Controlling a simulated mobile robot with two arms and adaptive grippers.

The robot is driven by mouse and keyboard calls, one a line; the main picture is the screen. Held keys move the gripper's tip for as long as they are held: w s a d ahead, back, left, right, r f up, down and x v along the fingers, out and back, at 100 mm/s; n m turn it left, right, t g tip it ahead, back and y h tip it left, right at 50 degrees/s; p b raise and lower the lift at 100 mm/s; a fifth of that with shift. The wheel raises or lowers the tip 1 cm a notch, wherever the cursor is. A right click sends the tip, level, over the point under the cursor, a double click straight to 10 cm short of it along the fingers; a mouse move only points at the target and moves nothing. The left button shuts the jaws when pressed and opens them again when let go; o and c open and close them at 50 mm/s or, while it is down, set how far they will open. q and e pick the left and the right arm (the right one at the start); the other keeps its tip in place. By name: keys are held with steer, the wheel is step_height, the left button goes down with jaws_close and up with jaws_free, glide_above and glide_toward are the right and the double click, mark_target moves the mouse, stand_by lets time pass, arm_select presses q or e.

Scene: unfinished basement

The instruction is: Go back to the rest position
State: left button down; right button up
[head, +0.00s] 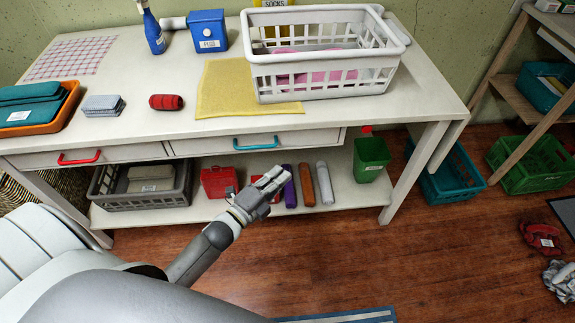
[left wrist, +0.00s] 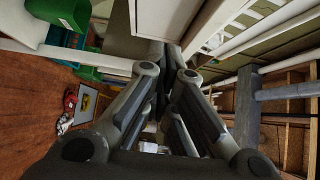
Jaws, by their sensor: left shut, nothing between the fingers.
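My left gripper (head: 270,182) is in the head view, in front of the white table (head: 150,121) and at about the height of its lower shelf. Its fingers are shut and hold nothing. In the left wrist view the two fingers (left wrist: 172,62) come together at their tips, near the table's edge. My right gripper is in neither view.
On the table are a white basket (head: 322,79), a yellow cloth (head: 225,87), a blue box (head: 208,31), a red roll (head: 166,102) and an orange tray (head: 72,98). Below are a grey crate (head: 142,200) and a green bin (head: 370,160).

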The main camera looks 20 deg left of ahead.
arm_select(q)
steer(key=s+a+f+n+g+y+p, duration=0.15)
steer(key=s+f+n+g, duration=0.45)
steer(key=f, duration=0.7)
steer(key=s+f+n+g+y+p, duration=0.2)
steer(key=s+f+n, duration=0.3)
steer(key=s+f, duration=0.6)
steer(key=s+f+n+g, duration=0.2)
steer(key=s+f, duration=0.2)
steer(key=s, duration=0.4)
steer(key=s+d+f+n+g+p, duration=0.1)
steer(key=s+f+n+g, duration=0.1)
steer(key=s+f, duration=0.3)
steer(key=s+d+f+n+g, duration=0.1)
steer(key=s+f+n+g, duration=0.2)
steer(key=s, duration=0.8)
steer(key=shift+s+d+f+g+y, duration=0.15)
steer(key=shift+s+f+g+y, duration=0.25)
steer(key=shift+f+g, duration=0.35)
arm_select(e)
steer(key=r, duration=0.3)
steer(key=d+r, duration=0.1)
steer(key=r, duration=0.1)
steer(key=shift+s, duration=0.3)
arm_select(q)
steer(key=shift+w, duration=0.1)
